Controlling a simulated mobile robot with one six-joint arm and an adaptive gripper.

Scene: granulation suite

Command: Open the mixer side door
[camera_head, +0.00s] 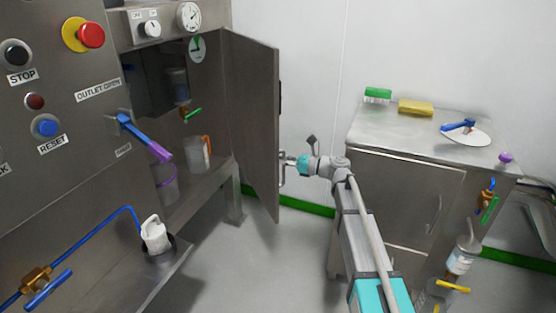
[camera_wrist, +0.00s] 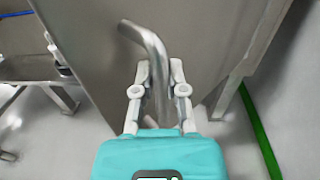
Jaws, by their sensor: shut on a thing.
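The mixer side door (camera_head: 254,115) is a tall grey metal panel that stands swung open from the cabinet in the head view. Its bent metal handle (camera_wrist: 150,45) shows in the wrist view, close to the door face (camera_wrist: 205,40). My gripper (camera_head: 285,161) is at the door's free edge in the head view. In the wrist view my gripper (camera_wrist: 157,75) has its fingers shut on the handle, one on each side. The lower part of the handle is partly hidden between the fingers.
Inside the cabinet a container with an orange handle (camera_head: 198,153) stands on a shelf. A metal side cabinet (camera_head: 408,185) on the right carries a green brush (camera_head: 377,95), a yellow sponge (camera_head: 415,107) and a scoop (camera_head: 467,133). The floor (camera_head: 285,265) between is clear.

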